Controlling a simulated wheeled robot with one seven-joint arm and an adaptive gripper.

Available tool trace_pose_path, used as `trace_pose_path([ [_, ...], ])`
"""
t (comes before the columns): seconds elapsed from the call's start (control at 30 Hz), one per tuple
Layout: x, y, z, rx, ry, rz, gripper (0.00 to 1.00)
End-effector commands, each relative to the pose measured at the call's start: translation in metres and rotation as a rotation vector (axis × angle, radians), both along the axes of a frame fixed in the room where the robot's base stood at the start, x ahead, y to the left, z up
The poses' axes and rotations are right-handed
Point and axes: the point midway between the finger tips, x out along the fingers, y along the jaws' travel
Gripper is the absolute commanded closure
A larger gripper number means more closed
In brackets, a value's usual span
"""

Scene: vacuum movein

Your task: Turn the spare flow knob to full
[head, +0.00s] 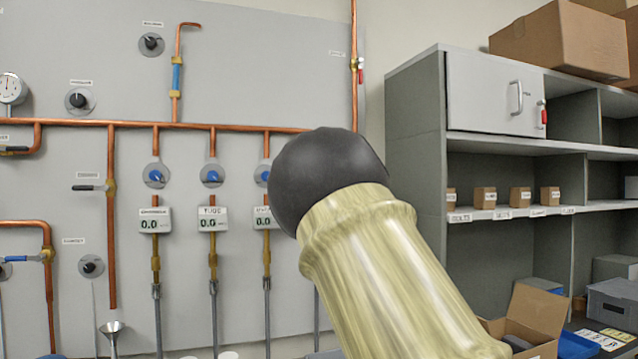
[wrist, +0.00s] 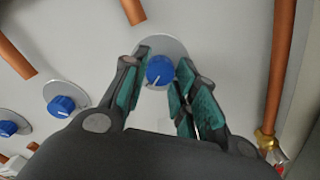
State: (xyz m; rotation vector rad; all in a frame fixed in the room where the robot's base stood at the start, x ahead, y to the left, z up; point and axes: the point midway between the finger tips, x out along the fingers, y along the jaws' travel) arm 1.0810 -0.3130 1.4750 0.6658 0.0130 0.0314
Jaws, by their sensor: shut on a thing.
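In the wrist view, a blue knob (wrist: 160,71) on a round grey plate sits between the two green-padded fingers of my gripper (wrist: 163,58), which is shut on it. The knob's white pointer mark slants toward the lower left of that view. Two more blue knobs are to its left, the nearer one (wrist: 62,106) free of the gripper. In the head view, my arm hides the gripper and the held knob. Three blue knobs show there, at the left (head: 155,175), middle (head: 212,175) and right (head: 262,174). No label for the held knob is visible.
Digital displays reading 0.0, such as the middle one (head: 213,218), hang below the knobs. A vertical copper pipe (wrist: 281,70) runs close to the right of my gripper. A grey shelf unit (head: 415,150) with boxes stands at the right. A funnel (head: 112,328) is at lower left.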

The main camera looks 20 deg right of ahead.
Motion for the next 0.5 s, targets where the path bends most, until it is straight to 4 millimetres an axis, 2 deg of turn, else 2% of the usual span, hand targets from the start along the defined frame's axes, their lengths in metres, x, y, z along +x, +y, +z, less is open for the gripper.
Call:
trace_pose_path([
  [0.5, -0.0011, -0.0025, 0.0042, -0.092, -0.007, -0.003, 0.95],
])
